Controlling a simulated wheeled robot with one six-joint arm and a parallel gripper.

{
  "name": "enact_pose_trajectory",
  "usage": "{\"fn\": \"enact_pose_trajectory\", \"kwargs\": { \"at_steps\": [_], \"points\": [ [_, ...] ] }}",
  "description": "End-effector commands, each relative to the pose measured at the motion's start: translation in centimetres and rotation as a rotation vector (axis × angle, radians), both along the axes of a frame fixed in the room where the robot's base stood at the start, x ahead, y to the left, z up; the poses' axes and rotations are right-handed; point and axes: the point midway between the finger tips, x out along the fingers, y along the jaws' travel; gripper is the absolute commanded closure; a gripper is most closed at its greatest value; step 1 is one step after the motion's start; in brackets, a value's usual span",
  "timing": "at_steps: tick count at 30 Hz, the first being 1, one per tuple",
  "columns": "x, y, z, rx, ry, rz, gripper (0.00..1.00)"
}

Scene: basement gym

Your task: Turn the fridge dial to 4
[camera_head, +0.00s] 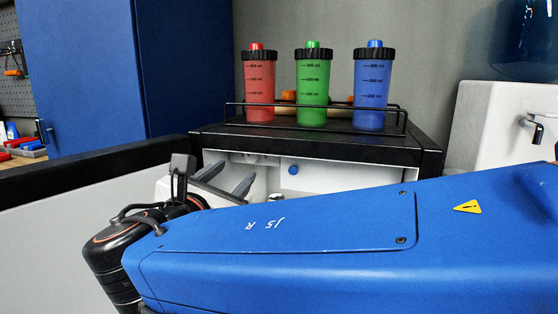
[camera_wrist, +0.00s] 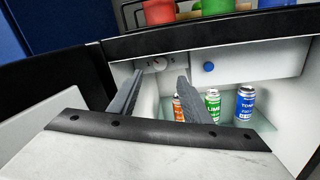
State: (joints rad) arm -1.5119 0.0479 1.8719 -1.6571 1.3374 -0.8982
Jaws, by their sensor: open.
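The fridge (camera_head: 330,148) has a black top, and its white inside is open to view. In the wrist view the dial (camera_wrist: 158,63) sits on the white panel under the fridge top, with small marks, a red mark and what looks like a 5 at its right. Which number it is set to is too small to tell. My gripper (camera_wrist: 161,77) is open and empty, with its two fingers on either side of the dial in the picture. Whether they touch it, I cannot tell. In the head view my gripper (camera_head: 232,177) reaches into the fridge's upper left, and the dial is hidden.
A blue round knob (camera_wrist: 208,67) is right of the dial. Several cans, including a green one (camera_wrist: 212,105) and a blue one (camera_wrist: 245,104), stand on a glass shelf below. Red (camera_head: 259,90), green (camera_head: 312,90) and blue (camera_head: 369,95) bottles stand in a rack on top.

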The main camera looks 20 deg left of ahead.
Motion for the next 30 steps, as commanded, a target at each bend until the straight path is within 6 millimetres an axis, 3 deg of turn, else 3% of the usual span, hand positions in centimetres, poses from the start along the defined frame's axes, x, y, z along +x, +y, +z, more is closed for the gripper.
{"fn": "enact_pose_trajectory", "kwargs": {
  "at_steps": [9, 15, 21, 30],
  "points": [
    [5.6, 1.0, 0.0, -0.001, 0.000, -0.003, 0.56],
    [8.1, 1.5, 0.0, 0.000, 0.000, -0.003, 0.56],
    [9.2, 1.8, 0.0, 0.000, 0.000, -0.001, 0.56],
    [9.4, 1.8, 0.0, 0.000, 0.000, 0.000, 0.56]
  ]
}}
